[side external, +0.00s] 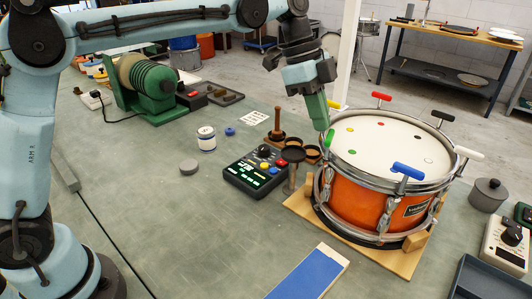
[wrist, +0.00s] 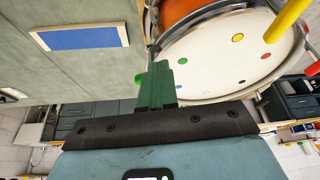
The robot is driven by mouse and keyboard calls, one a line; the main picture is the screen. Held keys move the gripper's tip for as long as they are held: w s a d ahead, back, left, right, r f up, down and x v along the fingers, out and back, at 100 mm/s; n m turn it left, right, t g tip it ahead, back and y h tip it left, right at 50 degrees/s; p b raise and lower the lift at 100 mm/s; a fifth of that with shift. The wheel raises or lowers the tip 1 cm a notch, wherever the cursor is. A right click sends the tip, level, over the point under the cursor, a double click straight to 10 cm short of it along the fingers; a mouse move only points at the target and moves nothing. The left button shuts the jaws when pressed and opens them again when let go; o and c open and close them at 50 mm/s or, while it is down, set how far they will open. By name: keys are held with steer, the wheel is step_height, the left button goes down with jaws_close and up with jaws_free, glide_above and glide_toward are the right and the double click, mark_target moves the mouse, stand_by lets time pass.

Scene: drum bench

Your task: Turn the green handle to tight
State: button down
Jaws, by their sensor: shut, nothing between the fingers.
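The drum (side external: 362,190) has an orange shell, a white head and a chrome rim with coloured handles around it. The green handle (side external: 329,138) is at the rim's left side, just below my fingertips. My gripper (side external: 322,126) points down with its green fingers shut and empty. In the wrist view, my gripper (wrist: 156,66) is beside the drum's rim, and a small bright green piece, apparently the green handle (wrist: 139,79), shows left of the fingers. The fingers hide much of it. I cannot tell whether they touch it.
Yellow (side external: 337,104), red (side external: 381,96), black (side external: 443,115), white (side external: 468,152) and blue (side external: 408,171) handles stand around the rim. A control box (side external: 257,174) and small cups (side external: 291,155) are left of the drum. A blue pad (side external: 310,273) lies in front, with clear bench to its left.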

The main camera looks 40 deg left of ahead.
steer(key=shift+w+d+m+g, duration=0.15)
steer(key=shift+w+m+g, duration=0.15)
steer(key=shift+m, duration=0.65)
steer(key=shift+w+d+m+g, duration=0.2)
steer(key=shift+m+g, duration=0.25)
steer(key=shift+m, duration=0.45)
steer(key=shift+w+d+m+g, duration=0.2)
steer(key=shift+m+g, duration=0.15)
steer(key=shift+m, duration=0.6)
stand_by(2.1)
steer(key=shift+w+d, duration=0.1)
steer(key=shift+w, duration=0.15)
stand_by(2.4)
steer(key=shift+d, duration=0.1)
